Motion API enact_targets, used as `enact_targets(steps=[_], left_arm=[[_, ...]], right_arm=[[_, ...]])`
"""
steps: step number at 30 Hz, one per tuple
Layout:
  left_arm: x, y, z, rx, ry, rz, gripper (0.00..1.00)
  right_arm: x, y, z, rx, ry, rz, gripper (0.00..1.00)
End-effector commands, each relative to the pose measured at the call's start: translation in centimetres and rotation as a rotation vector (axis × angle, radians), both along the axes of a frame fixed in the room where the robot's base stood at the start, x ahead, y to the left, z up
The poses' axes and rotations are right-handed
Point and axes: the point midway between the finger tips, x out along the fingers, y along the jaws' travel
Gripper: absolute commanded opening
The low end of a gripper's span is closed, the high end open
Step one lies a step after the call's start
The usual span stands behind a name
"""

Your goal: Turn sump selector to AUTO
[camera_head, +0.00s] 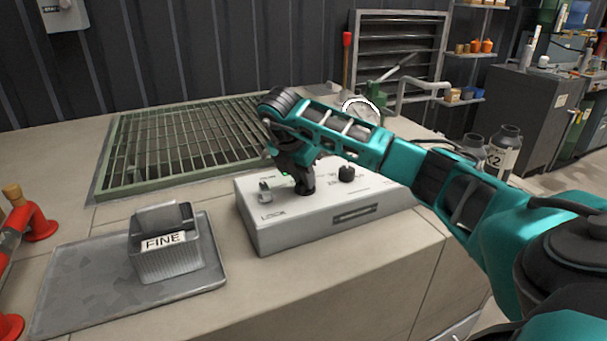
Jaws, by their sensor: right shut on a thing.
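The white control box (375,213) stands on the counter in the middle of the view. My right arm comes in from the right, and its gripper (303,184) points down onto the box's top. The gripper is shut on the sump selector, which is mostly hidden by the fingers, so its setting cannot be read. A small grey knob (265,192) is left of the gripper and a black knob (346,173) is right of it. A small green light (285,174) shows close behind the gripper. My left gripper is not in view.
A grey tray (80,290) holds a ribbed bin (165,262) labelled FINE at the left front. Red pipework (36,222) stands at the left edge. Canisters (503,150) stand at right. The counter before the box is clear.

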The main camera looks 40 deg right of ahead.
Motion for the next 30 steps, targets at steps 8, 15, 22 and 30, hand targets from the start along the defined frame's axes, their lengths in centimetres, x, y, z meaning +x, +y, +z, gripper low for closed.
enact_targets(steps=[8,15,22,30], left_arm=[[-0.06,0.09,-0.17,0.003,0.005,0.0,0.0],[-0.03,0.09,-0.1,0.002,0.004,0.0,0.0],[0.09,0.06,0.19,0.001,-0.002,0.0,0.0],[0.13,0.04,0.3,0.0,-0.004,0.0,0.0]], right_arm=[[0.01,-0.01,0.0,0.001,0.0,-0.016,0.0],[0.0,-0.02,0.0,0.001,-0.001,-0.016,0.22],[0.0,-0.02,0.0,0.001,0.0,-0.014,0.44],[0.01,0.04,0.15,0.0,-0.001,-0.013,0.45]])
